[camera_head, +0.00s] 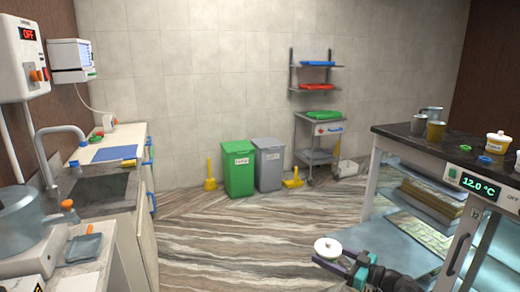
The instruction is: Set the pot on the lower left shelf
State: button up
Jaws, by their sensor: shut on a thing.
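My gripper (340,264) is low at the bottom of the view, right of centre, over the floor and in front of the cold counter. It is shut on a small white pot (327,247) with a round top and a small knob. The pot looks about upright; its lower part is hidden by the jaws. The cold counter (376,183) stands at the right. Inside it, an upper shelf bears flat stacked packs (432,197), and a pale blue lower shelf (398,240) looks largely bare. My arm covers part of the lower front.
A green bin (238,172) and grey bin (269,165) stand by the back wall. A sink unit (95,190) lines the left. The middle floor is clear.

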jog(key=s+a+n+g, duration=0.1)
jog(key=s+a, duration=0.1)
jog(key=a, duration=0.3)
jog(key=shift+s+a+f+y, duration=0.2)
jog(key=shift+a+f+y, duration=0.1)
jog(key=shift+f+y, duration=0.15)
jog(key=shift+w+d, duration=0.1)
jog(key=shift+w, duration=0.05)
